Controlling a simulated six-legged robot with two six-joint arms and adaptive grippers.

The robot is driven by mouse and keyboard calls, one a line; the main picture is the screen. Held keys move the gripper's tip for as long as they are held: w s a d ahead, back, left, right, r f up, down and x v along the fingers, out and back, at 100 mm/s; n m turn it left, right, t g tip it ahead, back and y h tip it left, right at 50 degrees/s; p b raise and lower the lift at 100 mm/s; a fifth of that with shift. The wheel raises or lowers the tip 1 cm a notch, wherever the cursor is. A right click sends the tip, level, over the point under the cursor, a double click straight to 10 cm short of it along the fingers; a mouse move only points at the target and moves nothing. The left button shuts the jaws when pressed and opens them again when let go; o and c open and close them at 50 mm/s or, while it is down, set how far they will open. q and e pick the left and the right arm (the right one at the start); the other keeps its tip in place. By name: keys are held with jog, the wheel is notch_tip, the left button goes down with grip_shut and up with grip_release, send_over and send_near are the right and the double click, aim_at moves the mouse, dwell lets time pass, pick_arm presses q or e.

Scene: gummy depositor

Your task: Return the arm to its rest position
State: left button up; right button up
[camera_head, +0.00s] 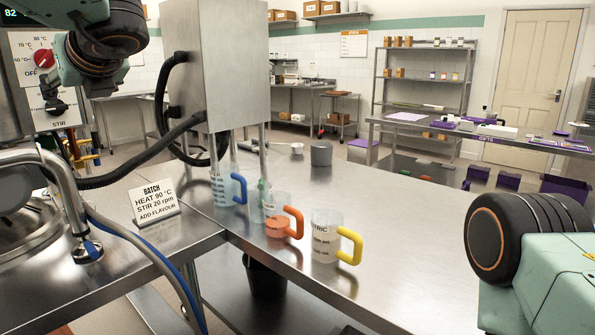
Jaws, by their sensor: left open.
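My left arm comes in from the top left. Its left gripper (55,92) is open in front of the control panel (20,44), close to the black STIR knob (57,108); whether it touches the knob I cannot tell. The fingers are small and dark against the panel. A red heat knob (43,58) sits higher on the same panel. My right arm shows only as a teal and black link at the lower right, and its gripper is out of view.
Jugs with blue (238,188), orange (290,222) and yellow (350,246) handles stand on the steel table (410,215). A batch sign (155,201), a steel cabinet (228,65), black hoses and a curved tap pipe (62,185) crowd the left. The table's right part is clear.

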pick_arm(q)
jog(key=s+d+f+n+t+h, duration=0.1)
jog(key=d+f+n+h, duration=0.15)
jog(key=f+n, duration=1.45)
jog(key=s+d+f+n+t+h, duration=0.1)
jog(key=d+f+n+h, duration=0.15)
jog(key=f+n, duration=1.45)
jog(key=s+d+f+m+g+h, duration=0.2)
jog(key=s+d+f+m+g, duration=0.1)
jog(key=s+f, duration=0.55)
jog(key=s+d+f+m+g+h, duration=0.2)
jog(key=s+f+m, duration=0.1)
jog(key=s+f, duration=0.55)
jog(key=s+f+g, duration=0.3)
jog(key=s+f, duration=0.2)
jog(key=s, duration=0.5)
jog(key=s+d+f+m+g+h, duration=0.1)
jog(key=s+f, duration=0.4)
jog(key=s, duration=0.5)
jog(key=shift+d+f+g, duration=0.2)
jog(key=shift+d+g, duration=0.1)
jog(key=shift+g, duration=0.6)
